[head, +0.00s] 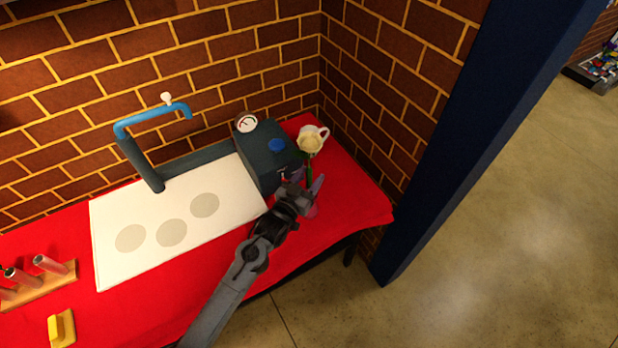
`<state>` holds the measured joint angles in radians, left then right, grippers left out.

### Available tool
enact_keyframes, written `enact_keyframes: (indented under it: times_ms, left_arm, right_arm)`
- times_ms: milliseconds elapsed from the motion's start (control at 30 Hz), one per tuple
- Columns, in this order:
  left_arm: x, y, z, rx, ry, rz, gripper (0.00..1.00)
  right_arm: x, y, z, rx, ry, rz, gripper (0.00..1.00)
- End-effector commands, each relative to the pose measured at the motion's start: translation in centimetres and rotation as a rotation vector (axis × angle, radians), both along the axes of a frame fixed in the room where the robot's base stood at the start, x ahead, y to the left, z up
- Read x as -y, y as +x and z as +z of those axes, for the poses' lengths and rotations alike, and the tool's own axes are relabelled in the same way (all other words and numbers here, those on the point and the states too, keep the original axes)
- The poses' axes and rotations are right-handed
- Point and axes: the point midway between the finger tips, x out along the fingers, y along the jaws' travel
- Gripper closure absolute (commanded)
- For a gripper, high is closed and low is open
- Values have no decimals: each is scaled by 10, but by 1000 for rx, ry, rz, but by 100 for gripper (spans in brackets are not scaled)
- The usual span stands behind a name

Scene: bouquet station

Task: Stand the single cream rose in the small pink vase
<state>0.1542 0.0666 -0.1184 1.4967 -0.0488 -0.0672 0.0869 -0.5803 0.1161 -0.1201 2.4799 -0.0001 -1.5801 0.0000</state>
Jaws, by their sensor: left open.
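The cream rose (311,143) is at the right end of the red-covered table, bloom up, with its green stem (308,172) running down toward my left gripper. My left gripper (305,184) is open, with its fingers around or beside the lower stem; the view does not show whether they touch it. A bit of the small pink vase (311,211) shows just below the gripper, mostly hidden behind it. The stem seems to lead down to the vase, but its lower end is hidden, so I cannot tell whether it is inside. My right gripper is out of view.
A dark box (268,158) with a gauge and blue knob stands left of the rose. A white pitcher (319,133) stands behind the bloom. A white board (170,265) and blue tap (150,115) are left. A wooden rack (40,284) and yellow block (56,330) are far left.

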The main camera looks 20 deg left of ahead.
Motion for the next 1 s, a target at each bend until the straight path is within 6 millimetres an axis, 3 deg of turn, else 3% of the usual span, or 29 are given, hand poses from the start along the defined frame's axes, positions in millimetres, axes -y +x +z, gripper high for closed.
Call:
enact_keyframes:
  times_ms: [267,800,1000]
  left_arm:
    - [-1,-8,0,-1,0,0,48]
    - [-14,-89,0,-2,-1,0,48]
    - [-17,-104,0,0,0,0,48]
  right_arm:
    - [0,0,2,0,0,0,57]
    - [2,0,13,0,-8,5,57]
    - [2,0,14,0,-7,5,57]
